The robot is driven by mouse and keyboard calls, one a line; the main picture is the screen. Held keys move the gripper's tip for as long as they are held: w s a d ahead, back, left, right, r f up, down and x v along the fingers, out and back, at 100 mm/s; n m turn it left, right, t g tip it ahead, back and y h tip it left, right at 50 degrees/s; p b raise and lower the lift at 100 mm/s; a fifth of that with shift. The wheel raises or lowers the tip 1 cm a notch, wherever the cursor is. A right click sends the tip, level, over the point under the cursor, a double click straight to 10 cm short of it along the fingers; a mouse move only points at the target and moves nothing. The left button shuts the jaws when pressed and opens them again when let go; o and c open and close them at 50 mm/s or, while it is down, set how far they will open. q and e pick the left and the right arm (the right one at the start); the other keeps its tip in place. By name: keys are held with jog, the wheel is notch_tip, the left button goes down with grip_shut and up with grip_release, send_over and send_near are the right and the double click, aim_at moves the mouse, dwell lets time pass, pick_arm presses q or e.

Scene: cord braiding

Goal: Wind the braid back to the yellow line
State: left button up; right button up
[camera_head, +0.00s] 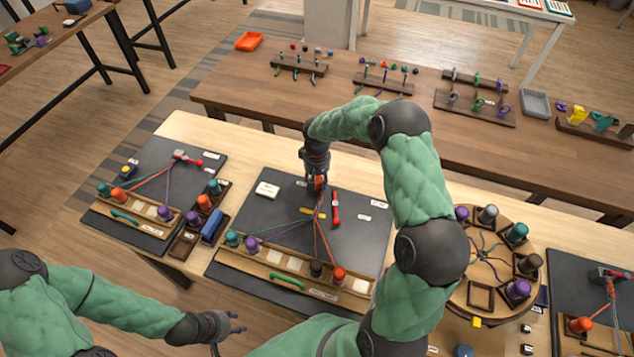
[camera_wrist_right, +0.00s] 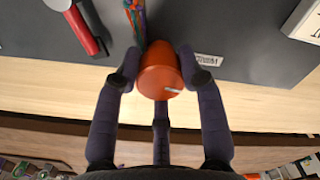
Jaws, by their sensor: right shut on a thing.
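My right gripper (camera_head: 317,183) is at the far edge of the middle dark board (camera_head: 355,235). It is shut on an orange knob (camera_wrist_right: 160,72), fingers on both sides in the wrist view. The multicoloured braid (camera_wrist_right: 136,22) runs up to beside the knob. In the head view, cords fan from the braid's near end to teal (camera_head: 232,238), purple (camera_head: 251,245), dark (camera_head: 316,268) and orange (camera_head: 338,275) bobbins in a wooden rack. A small yellow strip (camera_head: 306,211) lies by the braid, partly covered by cords. My left gripper (camera_head: 228,330) is open and empty at the front.
A red-handled tool (camera_head: 335,208) lies right of the braid; its handle shows in the wrist view (camera_wrist_right: 75,25). A white card (camera_head: 267,190) lies left. A round wooden braiding stand (camera_head: 490,265) is at the right; another cord board (camera_head: 150,195) is at the left.

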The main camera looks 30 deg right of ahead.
jog(key=m+b, duration=0.1)
jog(key=m, duration=0.3)
jog(key=shift+s+f+m, duration=0.1)
jog(key=shift+f+m, duration=0.05)
jog(key=shift+m, duration=0.25)
jog(key=m+b, duration=0.1)
jog(key=m, duration=0.2)
jog(key=shift+m+b, duration=0.3)
jog(key=m+b, duration=0.1)
jog(key=m, duration=0.2)
jog(key=shift+a+m, duration=0.1)
jog(key=shift+m, duration=0.2)
jog(key=shift+m+b, duration=0.4)
jog(key=shift+m, duration=1.4)
jog(key=o, duration=1.2)
jog(key=shift+c, duration=0.2)
